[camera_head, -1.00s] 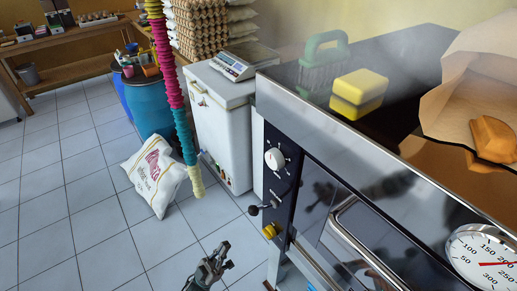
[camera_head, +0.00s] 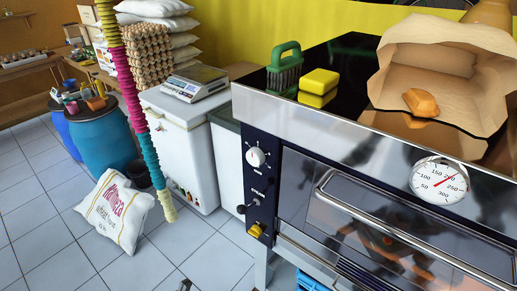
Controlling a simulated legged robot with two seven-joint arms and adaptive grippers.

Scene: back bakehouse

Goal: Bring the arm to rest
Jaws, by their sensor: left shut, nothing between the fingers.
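Only the tip of my left gripper (camera_head: 185,285) shows, at the bottom edge of the head view. It is shut and empty, low in front of the tiled floor and left of the oven (camera_head: 300,180). It appears apart from everything around it. The rest of my left arm is below the picture. My right gripper is not in view.
On the oven top are a green-handled brush (camera_head: 285,68), a yellow sponge (camera_head: 318,84) and a paper bag (camera_head: 430,60) with an orange-brown piece (camera_head: 421,102). A white sack (camera_head: 115,212) lies by blue barrels (camera_head: 102,145). The floor (camera_head: 60,255) in front is clear.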

